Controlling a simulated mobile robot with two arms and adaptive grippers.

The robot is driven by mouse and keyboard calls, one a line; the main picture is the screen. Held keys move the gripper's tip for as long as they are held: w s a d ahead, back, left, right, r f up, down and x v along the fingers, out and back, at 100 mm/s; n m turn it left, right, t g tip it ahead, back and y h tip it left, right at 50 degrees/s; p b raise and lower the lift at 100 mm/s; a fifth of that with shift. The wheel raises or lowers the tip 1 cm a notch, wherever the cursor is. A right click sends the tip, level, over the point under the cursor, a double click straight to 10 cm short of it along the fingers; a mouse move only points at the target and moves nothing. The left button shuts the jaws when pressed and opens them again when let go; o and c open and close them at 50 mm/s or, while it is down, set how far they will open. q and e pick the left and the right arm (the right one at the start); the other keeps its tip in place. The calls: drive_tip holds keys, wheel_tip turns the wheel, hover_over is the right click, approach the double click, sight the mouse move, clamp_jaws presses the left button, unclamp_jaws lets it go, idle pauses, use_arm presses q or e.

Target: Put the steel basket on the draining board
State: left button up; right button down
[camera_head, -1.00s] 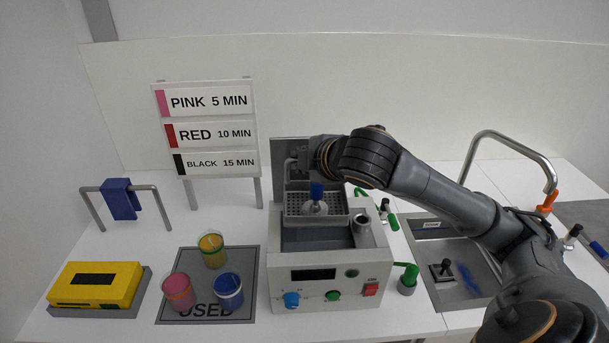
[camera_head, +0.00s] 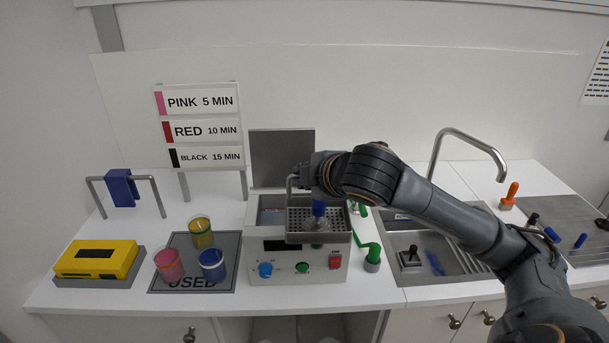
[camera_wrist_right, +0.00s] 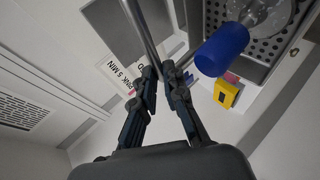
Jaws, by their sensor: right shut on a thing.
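My right gripper (camera_head: 299,180) is shut on the upright handle of the steel basket (camera_head: 295,224), a grey perforated tray. The basket hangs over the front of the bath unit (camera_head: 334,273) and hides part of its top and display. A clear item with a blue part (camera_head: 319,207) stands in it. The right wrist view shows the fingers (camera_wrist_right: 160,72) at the handle rod, with the basket (camera_wrist_right: 208,15) at upper right. The grey draining board (camera_head: 590,252) is at the far right, beyond the sink. My left gripper is not in view.
The sink (camera_head: 462,262) with a tall tap (camera_head: 433,165) lies between the bath unit and the draining board. A green valve (camera_head: 372,255) stands beside the unit. Three used jars stand on a grey mat (camera_head: 231,245) at left. Small coloured items are on the board.

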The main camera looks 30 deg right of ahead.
drive_tip(key=s+a+f, duration=0.4)
drive_tip(key=a+f, duration=0.3)
drive_tip(key=f, duration=0.3)
drive_tip(key=s+a+f+n+y, duration=0.1)
drive_tip(key=s+a+f, duration=0.3)
drive_tip(key=f, duration=0.6)
drive_tip(key=a, duration=0.2)
drive_tip(key=shift+s+a+f, duration=0.2)
drive_tip(key=shift+s+a, duration=0.1)
drive_tip(key=shift+a, duration=0.1)
drive_tip(key=shift+d, duration=0.15)
